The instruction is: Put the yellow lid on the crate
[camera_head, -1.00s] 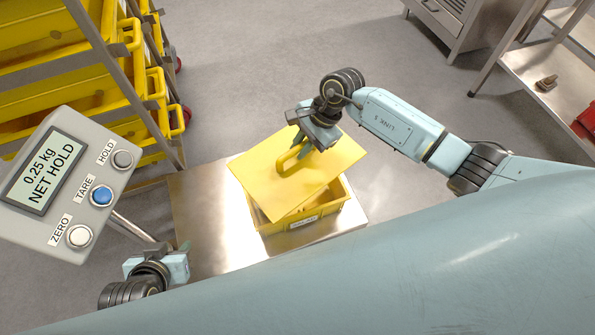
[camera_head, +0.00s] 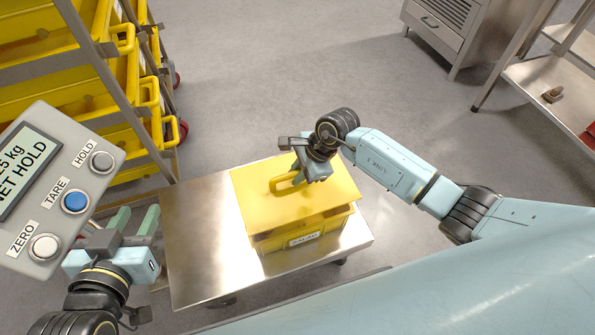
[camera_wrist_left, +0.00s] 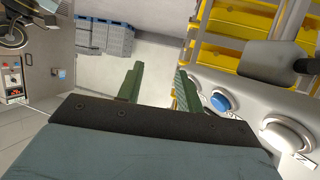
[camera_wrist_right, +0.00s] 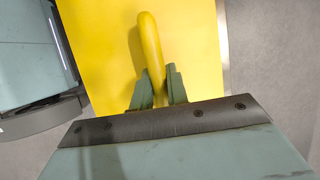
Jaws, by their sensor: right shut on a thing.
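My right gripper (camera_head: 299,176) is shut on the lid's loop handle (camera_head: 283,184); the handle (camera_wrist_right: 150,45) also shows between the fingers in the right wrist view. My left gripper (camera_head: 132,222) is open and empty, left of the table, by the scale display.
The steel table (camera_head: 200,250) has bare room left of the crate. A scale display (camera_head: 60,185) with buttons stands at the left. A rack with yellow bins (camera_head: 110,95) is behind it. A metal cabinet (camera_head: 460,30) and a shelf (camera_head: 530,90) are at the back right.

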